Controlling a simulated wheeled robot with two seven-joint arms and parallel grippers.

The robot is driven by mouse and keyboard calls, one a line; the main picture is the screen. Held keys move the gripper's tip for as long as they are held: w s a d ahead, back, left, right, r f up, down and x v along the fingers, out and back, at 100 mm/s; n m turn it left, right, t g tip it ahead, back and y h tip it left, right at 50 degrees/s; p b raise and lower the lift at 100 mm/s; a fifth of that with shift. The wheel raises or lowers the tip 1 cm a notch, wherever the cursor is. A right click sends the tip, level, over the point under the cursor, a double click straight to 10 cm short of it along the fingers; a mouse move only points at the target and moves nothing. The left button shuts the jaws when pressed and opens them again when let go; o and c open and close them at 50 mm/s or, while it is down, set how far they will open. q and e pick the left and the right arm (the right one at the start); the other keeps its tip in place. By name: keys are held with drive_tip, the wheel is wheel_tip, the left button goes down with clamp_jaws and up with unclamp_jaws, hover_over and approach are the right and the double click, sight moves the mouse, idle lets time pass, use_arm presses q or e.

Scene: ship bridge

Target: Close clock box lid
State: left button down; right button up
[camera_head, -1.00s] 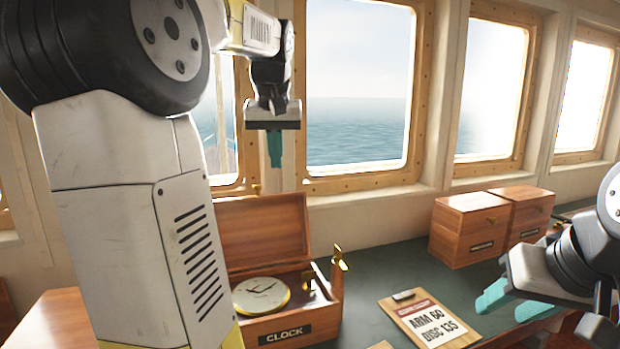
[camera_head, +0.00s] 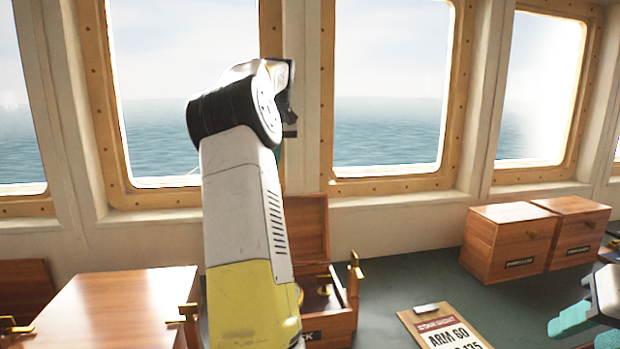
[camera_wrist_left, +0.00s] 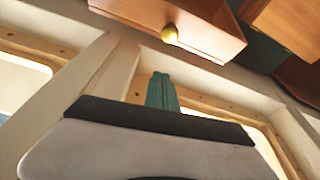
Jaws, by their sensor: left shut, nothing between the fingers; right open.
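The clock box (camera_head: 335,322) stands on the dark green desktop, mostly hidden behind my left arm. Its wooden lid (camera_head: 308,228) stands upright and open at the back. Brass fittings (camera_head: 354,272) rise at its right side; the clock face is hidden. My left gripper is almost wholly hidden behind its own arm in the head view, high in front of the windows. In the left wrist view its teal fingers (camera_wrist_left: 161,91) are together and empty. My right gripper (camera_head: 575,334) is open at the lower right edge, right of the clipboard and away from the box.
A clipboard (camera_head: 420,317) lies right of the clock box. Two closed wooden boxes (camera_head: 505,245) (camera_head: 577,232) stand at the back right. A wooden surface with brass fittings (camera_head: 120,300) is at left. The left wrist view shows a wooden box with a brass knob (camera_wrist_left: 170,33); which one is unclear.

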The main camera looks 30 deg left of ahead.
use_arm(q)
drive_tip(key=shift+s+d+f, duration=0.3)
drive_tip(key=shift+d+f, duration=0.05)
drive_tip(key=shift+f, duration=0.35)
drive_tip(key=shift+s+d+f, duration=0.3)
drive_tip(key=shift+d+f, duration=0.05)
drive_tip(key=shift+f, duration=0.3)
drive_tip(key=shift+s+d+f, duration=0.3)
drive_tip(key=shift+d+f, duration=0.05)
drive_tip(key=shift+f, duration=0.35)
